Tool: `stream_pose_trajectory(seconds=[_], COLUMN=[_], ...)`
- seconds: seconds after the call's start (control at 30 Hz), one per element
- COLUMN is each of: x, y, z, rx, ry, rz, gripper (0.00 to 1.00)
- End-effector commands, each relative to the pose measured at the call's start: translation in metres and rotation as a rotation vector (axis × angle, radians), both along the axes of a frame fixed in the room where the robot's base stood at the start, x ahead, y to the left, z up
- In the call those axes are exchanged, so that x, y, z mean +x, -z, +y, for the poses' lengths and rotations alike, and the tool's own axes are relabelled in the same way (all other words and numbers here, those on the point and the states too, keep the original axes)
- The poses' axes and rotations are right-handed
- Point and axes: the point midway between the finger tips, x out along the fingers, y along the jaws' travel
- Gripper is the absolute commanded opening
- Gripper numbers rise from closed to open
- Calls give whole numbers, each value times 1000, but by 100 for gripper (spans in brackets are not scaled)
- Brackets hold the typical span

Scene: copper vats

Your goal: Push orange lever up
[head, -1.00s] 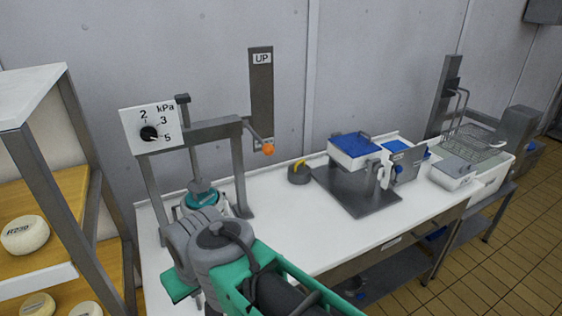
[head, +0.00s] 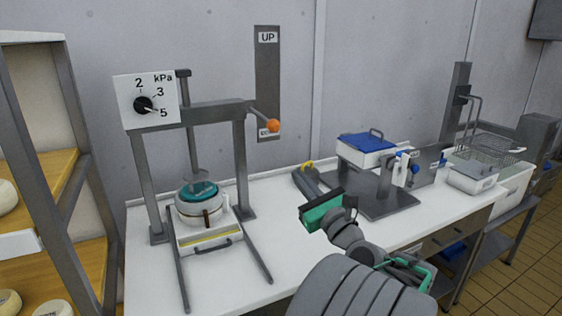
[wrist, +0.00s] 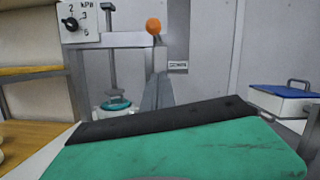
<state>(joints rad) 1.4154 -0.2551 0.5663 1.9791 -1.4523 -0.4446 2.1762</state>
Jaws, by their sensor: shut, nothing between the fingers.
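The lever's orange knob (head: 272,125) ends a grey rod on the right of the press frame (head: 182,117). It is low on the dark plate (head: 267,75), by the lower label, below the UP label. The knob also shows at the top of the wrist view (wrist: 153,26). My gripper (head: 298,173) is over the white table, below and right of the knob and apart from it. Its fingers are shut and empty, and they point toward the lever in the wrist view (wrist: 157,80). The knob is not hidden.
A white pot with a teal lid (head: 200,207) stands under the press. A round dark item with a yellow handle (head: 308,164) is partly behind my fingers. A blue-lidded box (head: 368,146) stands to the right. Shelves with cheeses (head: 62,170) are at left.

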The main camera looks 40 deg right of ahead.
Motion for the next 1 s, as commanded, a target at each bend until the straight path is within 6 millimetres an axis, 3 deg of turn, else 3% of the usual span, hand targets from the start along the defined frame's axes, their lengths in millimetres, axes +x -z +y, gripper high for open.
stream_pose_trajectory(seconds=[0.27, 0.47, 0.6, 0.67, 0.93, 1.0], x=[-3, 5, 22, 35, 91, 93], y=[-4, -12, -20, -16, -32, -47], z=[-3, -4, -8, -10, -23, -22], rx=[19, 21, 23, 16, 15, 11], ry=[2, -2, -1, -4, -3, 0], rz=[-17, -17, -14, -13, -14, -16], gripper=[0, 0, 0, 0, 0, 0])
